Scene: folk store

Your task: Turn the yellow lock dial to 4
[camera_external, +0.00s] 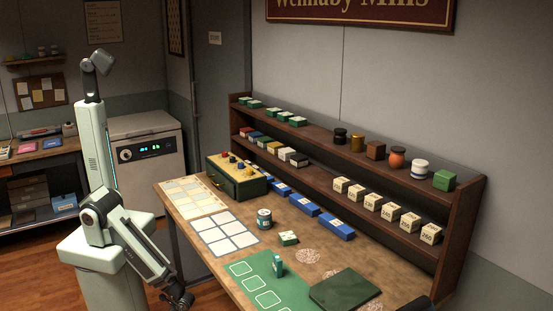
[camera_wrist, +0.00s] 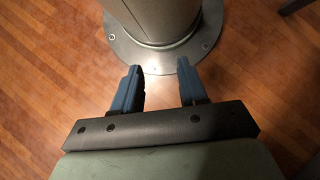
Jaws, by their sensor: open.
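A dark green lock box (camera_external: 243,187) stands at the far left part of the workbench. Several small coloured knobs sit on its top, with yellow ones (camera_external: 232,159) among red and blue ones. The knobs are too small to read any numbers or tell their settings. My gripper (camera_external: 180,299) hangs low beside the front left edge of the bench, well away from the box. In the wrist view my gripper (camera_wrist: 158,68) is open and empty, with its two blue fingers apart over the wooden floor. The lock box is not in the wrist view.
The workbench (camera_external: 222,268) holds a white grid sheet (camera_external: 224,236), a can (camera_external: 264,218), a green mat (camera_external: 248,266), a small teal object (camera_external: 278,266) and blue boxes (camera_external: 305,204). A wooden shelf unit (camera_external: 340,160) runs along the back. A round metal base plate (camera_wrist: 205,50) shows in the wrist view.

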